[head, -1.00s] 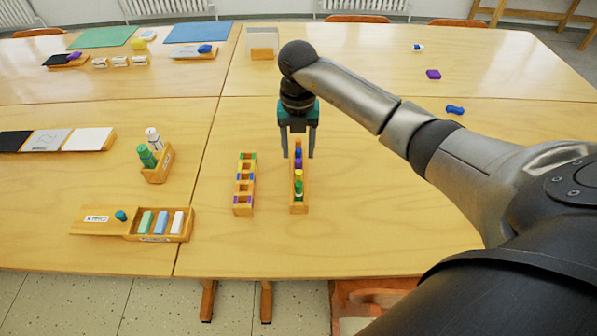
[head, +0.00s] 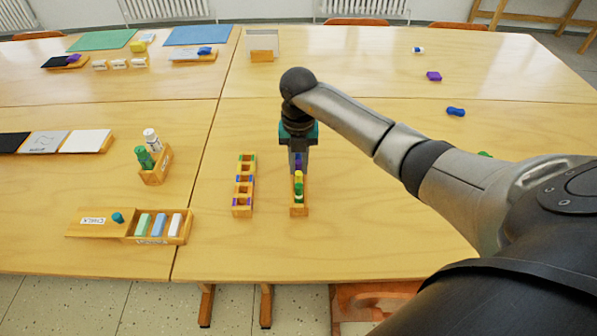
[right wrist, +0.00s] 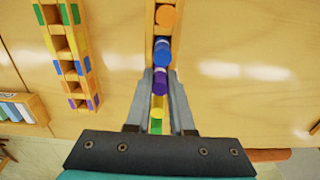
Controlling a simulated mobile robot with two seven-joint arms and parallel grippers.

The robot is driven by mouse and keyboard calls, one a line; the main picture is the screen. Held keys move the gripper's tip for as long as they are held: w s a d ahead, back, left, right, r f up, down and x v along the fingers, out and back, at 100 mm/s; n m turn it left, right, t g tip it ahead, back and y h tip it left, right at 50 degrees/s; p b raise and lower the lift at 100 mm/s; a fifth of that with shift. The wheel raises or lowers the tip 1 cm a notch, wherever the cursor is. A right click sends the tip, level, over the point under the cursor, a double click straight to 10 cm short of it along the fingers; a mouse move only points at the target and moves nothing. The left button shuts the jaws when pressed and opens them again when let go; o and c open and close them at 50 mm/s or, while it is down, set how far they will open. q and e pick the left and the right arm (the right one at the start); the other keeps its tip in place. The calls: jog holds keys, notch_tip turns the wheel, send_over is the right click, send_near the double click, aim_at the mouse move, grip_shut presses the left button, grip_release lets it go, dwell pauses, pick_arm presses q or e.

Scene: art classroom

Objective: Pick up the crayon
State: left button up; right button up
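A narrow wooden crayon rack (head: 299,211) holds a row of upright crayons. In the right wrist view they are an orange crayon (right wrist: 166,16), a blue crayon (right wrist: 161,53), a purple crayon (right wrist: 160,83), a yellow crayon (right wrist: 157,112) and a green one (right wrist: 156,127). My right gripper (head: 299,170) points down over the rack. Its fingers, in the right wrist view (right wrist: 161,76), stand close on both sides of the purple crayon and look shut on it. The crayon is still in the rack's row. My left gripper is not in view.
A second wooden rack (head: 243,212) with coloured squares and empty slots stands just left. A chalk box (head: 183,238) and a bottle holder (head: 158,177) are further left. A blue object (head: 455,111) and a purple one (head: 433,76) lie at the back right.

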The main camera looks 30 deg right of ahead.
grip_shut()
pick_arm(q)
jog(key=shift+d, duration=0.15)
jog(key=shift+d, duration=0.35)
pick_arm(e)
jog(key=shift+r, duration=0.1)
